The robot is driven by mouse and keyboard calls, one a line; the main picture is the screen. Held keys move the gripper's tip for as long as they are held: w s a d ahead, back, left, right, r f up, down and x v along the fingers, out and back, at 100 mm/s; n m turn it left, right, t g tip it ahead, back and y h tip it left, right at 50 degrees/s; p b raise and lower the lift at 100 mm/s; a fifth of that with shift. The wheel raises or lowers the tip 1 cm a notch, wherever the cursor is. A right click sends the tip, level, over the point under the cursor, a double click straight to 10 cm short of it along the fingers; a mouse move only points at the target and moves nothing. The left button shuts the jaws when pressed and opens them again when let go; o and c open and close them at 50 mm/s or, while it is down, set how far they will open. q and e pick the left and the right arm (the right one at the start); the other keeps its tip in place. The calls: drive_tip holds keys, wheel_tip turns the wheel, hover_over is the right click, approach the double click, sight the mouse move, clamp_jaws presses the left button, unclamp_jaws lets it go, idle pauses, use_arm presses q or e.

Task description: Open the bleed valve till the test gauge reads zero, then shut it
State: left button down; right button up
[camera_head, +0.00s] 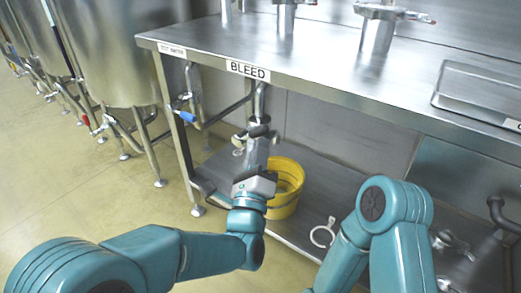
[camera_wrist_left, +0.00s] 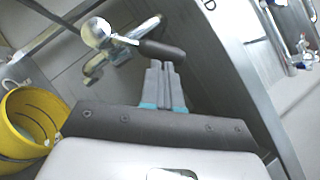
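The bleed valve (camera_wrist_left: 115,42) hangs on a metal pipe under the table edge, below the BLEED label (camera_head: 247,70). In the left wrist view its dark lever handle (camera_wrist_left: 162,49) lies just past my fingertips. My left gripper (camera_head: 259,140) is raised to the valve from below and partly covers it in the head view. In the left wrist view its two fingers (camera_wrist_left: 163,66) are together with nothing between them; I cannot tell whether they touch the handle. My right arm shows at the lower right, but its gripper is out of view. I cannot make out a gauge dial.
A yellow bucket (camera_head: 287,188) stands on the lower shelf (camera_head: 335,192) under the valve, beside my left forearm. A blue-handled valve (camera_head: 185,115) is left, near the table leg (camera_head: 176,130). Steel tanks (camera_head: 110,50) stand further left. A pale ring (camera_head: 322,233) lies on the shelf.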

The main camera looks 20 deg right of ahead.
sight(252, 132)
use_arm(q)
drive_tip(key=n+y+p, duration=0.1)
drive_tip(key=r+n+p, duration=0.1)
drive_tip(key=n, duration=0.1)
drive_tip(key=r+n+g+y+p, duration=0.1)
drive_tip(key=shift+w+a+r+n+y, duration=0.2)
drive_tip(key=shift+w+a+n+y, duration=0.1)
drive_tip(key=shift+n, duration=0.1)
drive_tip(key=shift+w+a+r+p, duration=0.3)
drive_tip(key=shift+w+r+p, duration=0.2)
drive_tip(key=shift+r+p, duration=0.45)
drive_tip(key=shift+w+a+r+n+g+y+p, duration=0.25)
drive_tip(key=shift+w+n+g+y+p, duration=0.1)
drive_tip(key=shift+n+p, duration=0.45)
drive_tip(key=shift+w+a+r+n+g+y+p, duration=0.15)
drive_tip(key=shift+w+a+n+g+y+p, duration=0.15)
drive_tip(key=shift+n+p, duration=0.5)
drive_tip(key=shift+w+a+r+n+g+y+p, duration=0.3)
drive_tip(key=shift+n+p, duration=0.2)
drive_tip(key=shift+p, duration=0.55)
use_arm(e)
drive_tip(key=s+a+r+g, duration=0.1)
drive_tip(key=s+r, duration=0.3)
drive_tip(key=r, duration=0.6)
drive_tip(key=shift+s+a+g+y, duration=0.3)
drive_tip(key=shift+s+a+g, duration=0.05)
drive_tip(key=shift+a+g, duration=0.05)
use_arm(q)
drive_tip(key=shift+d+f, duration=0.1)
